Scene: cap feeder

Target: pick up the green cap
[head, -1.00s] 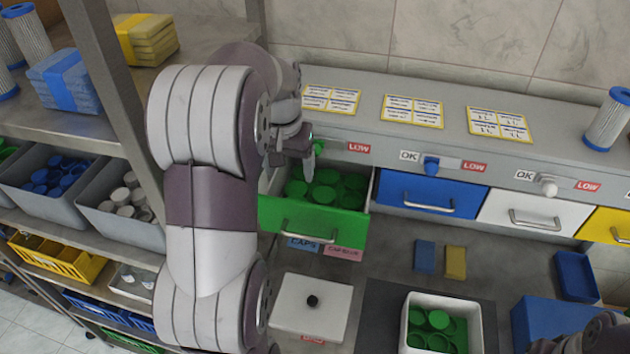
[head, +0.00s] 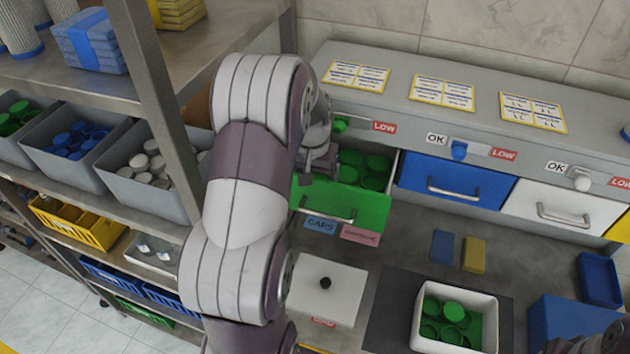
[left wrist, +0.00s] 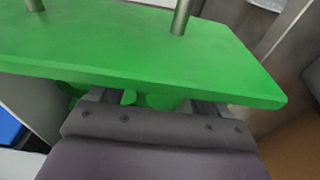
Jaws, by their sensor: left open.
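Several green caps (head: 368,165) lie in the open green drawer (head: 345,208) under the counter. My left gripper (head: 312,172) is open at the drawer's left end, close to its front panel, and hides the caps there. In the left wrist view the green front panel (left wrist: 140,50) fills the upper part. Parts of a few green caps (left wrist: 162,102) show just below it, between and beside the fingers of the left gripper (left wrist: 155,100). No cap is visibly held. I cannot tell whether a finger touches a cap. The right gripper's fingers are not visible.
A white box (head: 480,300) with several green caps stands on a dark mat (head: 392,320). A white lidded box (head: 328,290) is left of it. Closed blue (head: 455,182) and white (head: 560,212) drawers are to the right. A metal shelf post (head: 160,100) stands close left of my arm.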

